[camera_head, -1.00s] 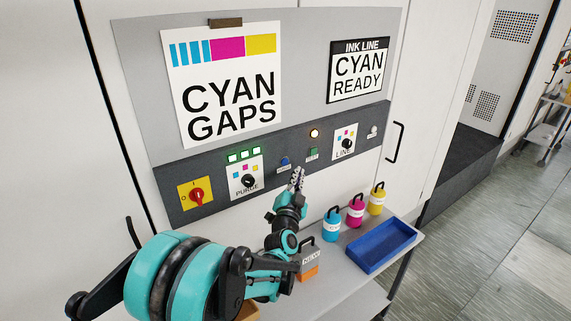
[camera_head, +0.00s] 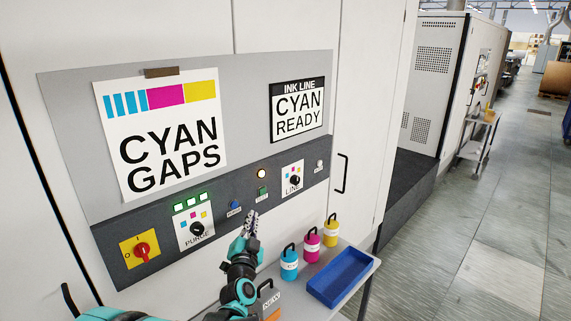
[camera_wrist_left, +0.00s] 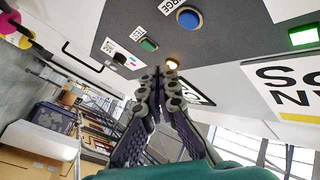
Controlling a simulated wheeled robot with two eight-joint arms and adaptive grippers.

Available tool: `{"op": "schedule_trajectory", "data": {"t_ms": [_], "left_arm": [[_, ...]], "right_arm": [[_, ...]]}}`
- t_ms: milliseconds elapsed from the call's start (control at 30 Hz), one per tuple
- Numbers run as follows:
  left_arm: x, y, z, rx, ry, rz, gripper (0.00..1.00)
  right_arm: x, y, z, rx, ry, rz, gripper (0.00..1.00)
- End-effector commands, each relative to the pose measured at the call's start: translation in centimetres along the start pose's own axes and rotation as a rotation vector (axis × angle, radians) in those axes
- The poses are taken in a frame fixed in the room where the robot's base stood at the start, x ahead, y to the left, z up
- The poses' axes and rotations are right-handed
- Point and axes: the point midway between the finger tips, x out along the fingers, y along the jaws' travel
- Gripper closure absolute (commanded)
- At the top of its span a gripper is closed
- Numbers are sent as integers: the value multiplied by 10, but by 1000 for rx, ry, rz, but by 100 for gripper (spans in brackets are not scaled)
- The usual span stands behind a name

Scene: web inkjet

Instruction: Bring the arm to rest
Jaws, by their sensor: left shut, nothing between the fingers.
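My left arm comes up from the bottom of the head view. Its gripper (camera_head: 251,220) is in front of the dark control strip (camera_head: 160,230), just below the green button (camera_head: 262,190) and right of the blue button (camera_head: 234,205). The fingers are together and empty. In the left wrist view the closed fingers (camera_wrist_left: 160,85) point toward the panel, with the blue button (camera_wrist_left: 188,18) and the green button (camera_wrist_left: 149,45) above them. The fingertips look apart from both buttons. My right gripper is in neither view.
A red switch (camera_head: 141,250) and two knobs are on the strip. Open floor (camera_head: 470,250) lies to the right.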

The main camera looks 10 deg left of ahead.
Motion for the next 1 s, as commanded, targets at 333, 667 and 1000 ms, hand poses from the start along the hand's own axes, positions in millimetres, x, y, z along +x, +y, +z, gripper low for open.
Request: {"op": "schedule_trajectory", "data": {"t_ms": [333,667,1000], "left_arm": [[-91,35,-18,-210,-169,346,100],[-246,58,41,-414,-623,515,100],[-357,54,103,-519,-985,437,100]], "right_arm": [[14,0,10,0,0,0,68],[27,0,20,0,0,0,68],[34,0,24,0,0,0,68]]}}
